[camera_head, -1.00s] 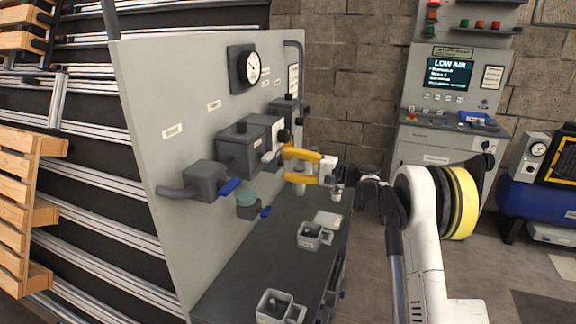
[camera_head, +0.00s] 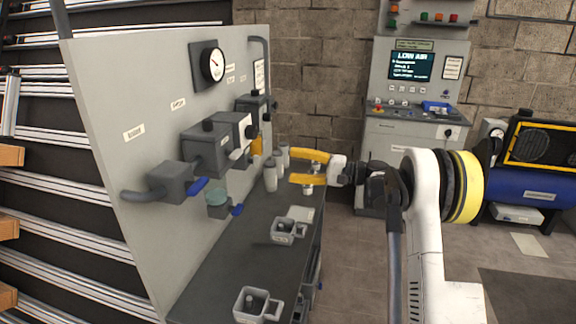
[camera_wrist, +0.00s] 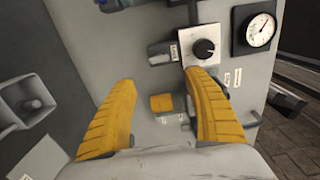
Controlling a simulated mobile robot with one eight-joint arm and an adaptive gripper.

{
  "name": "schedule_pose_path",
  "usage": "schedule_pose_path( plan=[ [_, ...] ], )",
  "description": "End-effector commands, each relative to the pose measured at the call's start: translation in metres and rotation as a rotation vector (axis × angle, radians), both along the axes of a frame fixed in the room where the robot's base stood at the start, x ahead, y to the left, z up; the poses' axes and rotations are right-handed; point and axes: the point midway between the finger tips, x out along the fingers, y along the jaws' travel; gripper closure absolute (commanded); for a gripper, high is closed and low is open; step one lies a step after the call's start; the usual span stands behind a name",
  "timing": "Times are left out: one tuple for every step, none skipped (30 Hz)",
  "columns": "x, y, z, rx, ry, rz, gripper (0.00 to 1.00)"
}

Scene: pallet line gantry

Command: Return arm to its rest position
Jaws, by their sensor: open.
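My gripper (camera_head: 308,167) has two yellow fingers, spread apart with nothing between them. It hangs over the dark bench top (camera_head: 240,245), to the right of the grey panel (camera_head: 115,150) and apart from it. In the wrist view the open fingers (camera_wrist: 160,105) face the panel. A yellow part (camera_wrist: 162,103) shows on the panel beyond the gap between them. My white arm reaches in from the right of the head view.
The panel carries grey valve boxes (camera_head: 207,148) and a gauge (camera_head: 212,64). Pale bottles (camera_head: 270,177) and grey holders (camera_head: 256,306) stand on the bench. A console with a LOW AIR screen (camera_head: 411,66) and a blue compressor tank (camera_head: 530,188) stand behind. Floor at right is open.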

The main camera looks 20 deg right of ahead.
Motion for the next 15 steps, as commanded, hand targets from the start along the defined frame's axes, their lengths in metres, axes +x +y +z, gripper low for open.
schedule_pose_path(
  plan=[
    [0.000,0.000,0.000,0.000,0.000,0.000,0.39],
    [0.000,0.000,0.000,0.000,0.000,0.000,0.39],
    [0.000,0.000,0.000,0.000,0.000,0.000,0.39],
    [0.000,0.000,0.000,0.000,0.000,0.000,0.39],
    [0.000,0.000,0.000,0.000,0.000,0.000,0.39],
    [0.000,0.000,0.000,0.000,0.000,0.000,0.39],
    [0.000,0.000,0.000,0.000,0.000,0.000,0.39],
    [0.000,0.000,0.000,0.000,0.000,0.000,0.39],
    [0.000,0.001,0.000,-0.002,0.001,0.000,0.39],
    [0.000,0.002,0.001,-0.006,0.002,0.000,0.39],
    [-0.001,0.005,0.003,-0.011,0.005,0.000,0.39],
    [-0.003,0.010,0.005,-0.025,0.012,0.001,0.39],
    [-0.004,0.015,0.008,-0.041,0.020,0.001,0.39],
    [-0.007,0.021,0.011,-0.060,0.028,0.001,0.39],
    [-0.012,0.031,0.015,-0.094,0.043,0.002,0.39]
  ],
)
